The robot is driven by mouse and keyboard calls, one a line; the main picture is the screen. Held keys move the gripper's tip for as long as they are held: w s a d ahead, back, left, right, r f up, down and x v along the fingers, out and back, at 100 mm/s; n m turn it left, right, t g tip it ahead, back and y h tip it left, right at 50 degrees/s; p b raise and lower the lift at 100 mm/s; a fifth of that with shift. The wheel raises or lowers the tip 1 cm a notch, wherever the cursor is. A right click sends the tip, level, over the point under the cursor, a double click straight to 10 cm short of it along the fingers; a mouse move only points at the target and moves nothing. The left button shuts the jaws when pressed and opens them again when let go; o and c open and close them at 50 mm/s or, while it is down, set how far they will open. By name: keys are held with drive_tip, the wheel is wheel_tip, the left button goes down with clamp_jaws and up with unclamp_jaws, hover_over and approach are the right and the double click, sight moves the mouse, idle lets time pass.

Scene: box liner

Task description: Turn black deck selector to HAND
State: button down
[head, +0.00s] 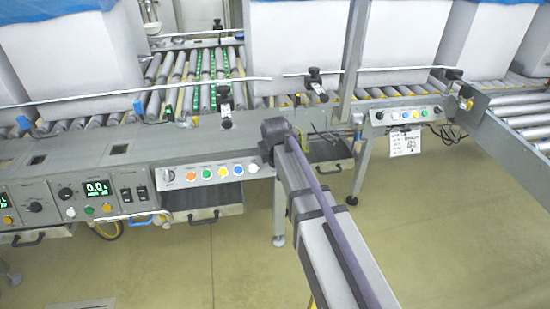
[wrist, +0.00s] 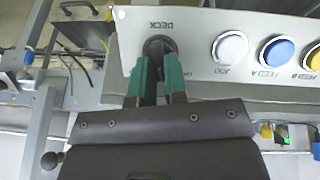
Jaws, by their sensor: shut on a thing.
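The black deck selector (wrist: 157,46) is in the wrist view on a light grey panel (wrist: 195,18), next to the upside-down word DECK. My gripper (wrist: 156,62) has two green fingers, one on either side of the selector's knob, and is shut on it. The fingers and the dark gripper body cover part of the knob and the panel below it, so I cannot tell which position the knob points to. The position label by the right finger is mostly hidden. In the head view my wrist and arm hide the selector at the panel's right end.
The panel's white button (wrist: 230,47), blue button (wrist: 278,52) and yellow button (wrist: 314,58) sit beside the selector. In the head view, another button panel (head: 398,115) stands to the right. Roller conveyors carry large white boxes (head: 291,45) behind. The floor in front (head: 450,220) is clear.

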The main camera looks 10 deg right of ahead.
drive_tip(key=n, duration=0.1)
drive_tip(key=n+h, duration=0.1)
drive_tip(key=n, duration=0.1)
drive_tip(key=shift+a+f+n+b, duration=0.15)
drive_tip(key=shift+a+n+b, duration=0.05)
drive_tip(key=shift+n+b, duration=0.15)
drive_tip(key=shift+s+n+t+h, duration=0.1)
drive_tip(key=shift+n+t+h, duration=0.2)
drive_tip(key=shift+n+h, duration=0.6)
drive_tip(key=shift+n+y, duration=0.3)
drive_tip(key=shift+n, duration=0.05)
drive_tip(key=c, duration=1.2)
unclamp_jaws()
drive_tip(key=shift+f, duration=0.1)
drive_tip(key=shift+o, duration=0.2)
drive_tip(key=p+v, duration=0.8)
drive_tip(key=v, duration=0.3)
drive_tip(key=shift+p, duration=0.4)
